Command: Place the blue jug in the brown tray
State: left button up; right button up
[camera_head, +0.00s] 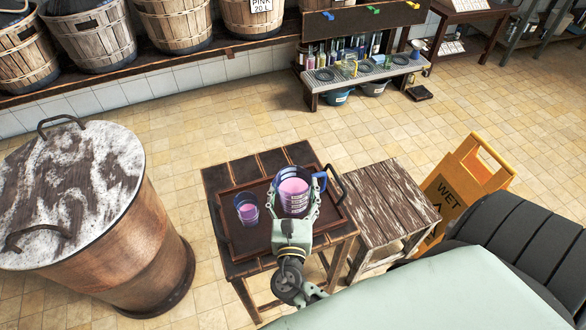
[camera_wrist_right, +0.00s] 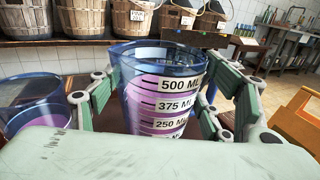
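The blue jug (camera_head: 293,184) is clear blue, with pink liquid, a blue handle and white volume marks. My right gripper (camera_head: 294,205) has its fingers on both sides of the jug's wall, seemingly touching it. The jug (camera_wrist_right: 157,85) stands upright between the fingers in the wrist view. It is over the right part of the brown tray (camera_head: 233,234), which lies on a dark wooden table. The gripper hides the jug's base, so I cannot tell whether it touches the tray. My left gripper is not in view.
A smaller blue cup with pink liquid (camera_head: 247,209) stands on the tray's left side. A worn wooden stool (camera_head: 385,205) adjoins the table on the right, with a yellow wet-floor sign (camera_head: 462,185) beyond. A large copper vat (camera_head: 125,260) stands left.

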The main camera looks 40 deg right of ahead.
jog(key=o, duration=0.4)
jog(key=shift+r, duration=0.1)
jog(key=shift+r, duration=0.15)
jog(key=b+v, duration=0.1)
jog(key=v, duration=1.1)
jog(key=shift+b, duration=0.4)
